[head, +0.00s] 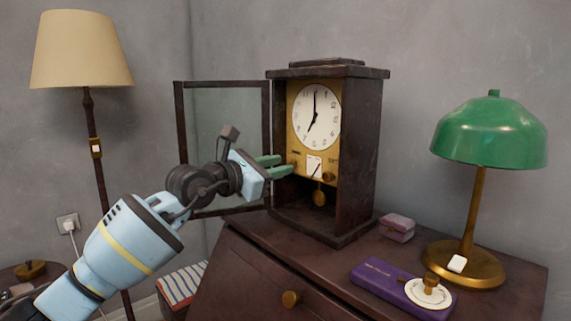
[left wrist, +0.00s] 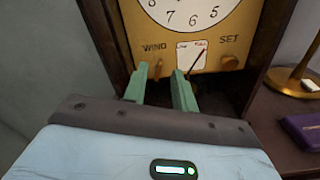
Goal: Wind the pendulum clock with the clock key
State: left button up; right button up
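The pendulum clock (head: 362,150) stands on the dresser with its glass door (head: 226,135) swung open to the left. Its white dial (head: 317,116) shows about seven. Below it, a small gauge (left wrist: 192,54) sits between "WIND" and "SET" labels, with a brass knob (left wrist: 229,63) under "SET". A small brass piece (left wrist: 158,68) shows under "WIND"; I cannot tell if it is the clock key or a fixed part. My left gripper (head: 285,166) is at the clock's lower face, its green fingers apart with a gap between them (left wrist: 161,92). The brass pendulum (head: 320,197) hangs below.
A green lamp (head: 490,133) stands at the dresser's right. A purple case (head: 388,280) and a white disc with a brass top (head: 428,292) lie before it. A small pink box (head: 397,227) sits beside the clock. A floor lamp (head: 80,52) stands left.

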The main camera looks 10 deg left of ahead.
pick_arm(q)
jog(key=shift+x, duration=1.4)
grip_shut()
